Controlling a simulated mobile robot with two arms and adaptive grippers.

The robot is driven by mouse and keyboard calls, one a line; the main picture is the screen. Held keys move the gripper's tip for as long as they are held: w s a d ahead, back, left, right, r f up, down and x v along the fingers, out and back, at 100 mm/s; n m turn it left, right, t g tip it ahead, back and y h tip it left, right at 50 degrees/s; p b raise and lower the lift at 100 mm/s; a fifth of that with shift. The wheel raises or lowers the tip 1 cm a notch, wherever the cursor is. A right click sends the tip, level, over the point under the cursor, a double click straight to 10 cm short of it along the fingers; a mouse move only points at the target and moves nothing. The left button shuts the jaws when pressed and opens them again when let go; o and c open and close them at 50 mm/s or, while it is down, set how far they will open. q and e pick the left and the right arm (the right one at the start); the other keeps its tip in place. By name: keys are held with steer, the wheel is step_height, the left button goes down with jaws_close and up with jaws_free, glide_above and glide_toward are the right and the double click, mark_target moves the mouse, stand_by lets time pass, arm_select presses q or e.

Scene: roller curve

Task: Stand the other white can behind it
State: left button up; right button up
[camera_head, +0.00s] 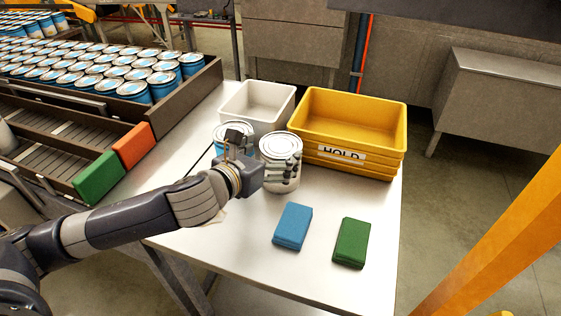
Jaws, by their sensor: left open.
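A white can (281,144) stands upright on the metal table, in front of the yellow bin. My left gripper (284,166) reaches in from the left and is open, its fingers at the can's near side and overlapping its lower part. I cannot tell whether they touch it. A blue-labelled can (233,130) stands just left of the white can, partly hidden by my gripper. A pale rounded thing, possibly another white can (5,136), is cut off at the left edge by the rollers. My right gripper is not in view.
A yellow HOLD bin (390,150) and a white bin (245,111) stand at the table's back. Blue (293,226) and green (352,242) blocks lie in front. Many blue cans (133,90) fill the conveyor at left. The table's front left is mostly clear beneath my arm.

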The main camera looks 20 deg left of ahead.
mark_target(281, 148)
arm_select(q)
steer(key=x, duration=0.1)
steer(key=p+x, duration=0.1)
steer(key=x, duration=0.2)
steer(key=shift+w+d+f, duration=0.15)
steer(key=shift+f, duration=0.2)
steer(key=c, duration=1)
steer(key=shift+c, duration=0.5)
steer(key=shift+r, duration=0.1)
